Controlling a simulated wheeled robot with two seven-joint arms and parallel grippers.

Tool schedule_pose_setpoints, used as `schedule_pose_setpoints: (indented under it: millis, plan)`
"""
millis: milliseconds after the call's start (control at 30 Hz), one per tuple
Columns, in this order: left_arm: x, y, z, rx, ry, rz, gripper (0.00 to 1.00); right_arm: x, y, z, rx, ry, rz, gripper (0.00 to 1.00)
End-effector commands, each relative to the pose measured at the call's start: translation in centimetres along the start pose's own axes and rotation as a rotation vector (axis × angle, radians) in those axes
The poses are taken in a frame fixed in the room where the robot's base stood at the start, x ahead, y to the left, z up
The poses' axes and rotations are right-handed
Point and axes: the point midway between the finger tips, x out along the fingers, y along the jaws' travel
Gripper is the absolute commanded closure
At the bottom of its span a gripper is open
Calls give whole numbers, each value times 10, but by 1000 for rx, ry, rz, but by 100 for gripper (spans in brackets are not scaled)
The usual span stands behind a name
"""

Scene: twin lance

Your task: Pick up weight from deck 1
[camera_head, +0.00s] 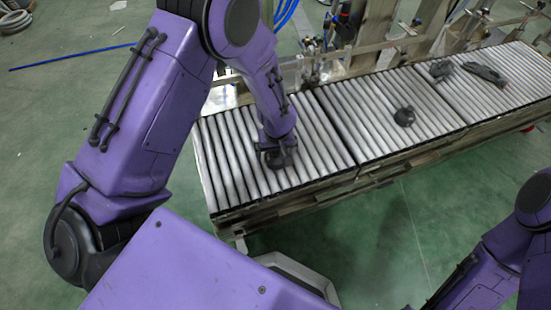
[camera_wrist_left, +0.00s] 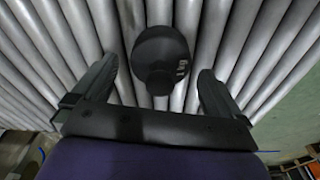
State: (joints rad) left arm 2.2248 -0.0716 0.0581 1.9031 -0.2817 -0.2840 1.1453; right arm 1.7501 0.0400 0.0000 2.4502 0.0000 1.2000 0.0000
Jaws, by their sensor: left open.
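A dark round weight (camera_wrist_left: 160,55) with a knob and a white mark reading like "1kg" stands on the grey rollers in the left wrist view. My left gripper (camera_wrist_left: 160,90) is open, with one finger on each side of the weight and a gap to both. In the head view my left gripper (camera_head: 278,152) is low over the nearest roller section (camera_head: 225,165), and it hides most of the weight there. My right arm shows at the lower right of the head view, but its gripper is out of view.
Another dark weight (camera_head: 404,116) stands on the middle roller section. A dark object (camera_head: 441,69) and a long dark tool-like object (camera_head: 485,74) lie on the far section. Metal framework runs along the conveyor's back edge. Green floor (camera_head: 385,240) is open in front.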

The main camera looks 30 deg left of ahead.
Motion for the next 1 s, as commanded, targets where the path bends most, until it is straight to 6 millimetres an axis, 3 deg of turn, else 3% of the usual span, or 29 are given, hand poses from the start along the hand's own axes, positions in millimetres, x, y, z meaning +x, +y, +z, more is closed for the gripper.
schedule_pose_setpoints:
  millis: [33, 100, 333, 367, 600, 667, 1000]
  plan:
    - [12, 0, 0, 0, 0, 0, 0, 6, -1, 3, 0, 0, 0, 57]
    - [18, 0, 0, 0, 1, 1, 0, 7, -1, 3, 0, 0, 0, 57]
    - [18, -1, -1, -2, 1, 1, 0, 6, -1, 3, 0, 0, 0, 57]
    - [18, -1, -1, -2, 1, 1, 6, 6, -1, 2, 0, 0, 0, 57]
    - [18, -1, -1, -2, 1, 1, 85, 6, -1, 3, 0, 0, 0, 57]
    - [18, -1, -1, -3, 1, 1, 100, 6, -1, 3, 0, 0, 0, 57]
    - [11, -1, -2, -4, 3, 2, 100, 0, 0, 0, 0, 0, 0, 57]
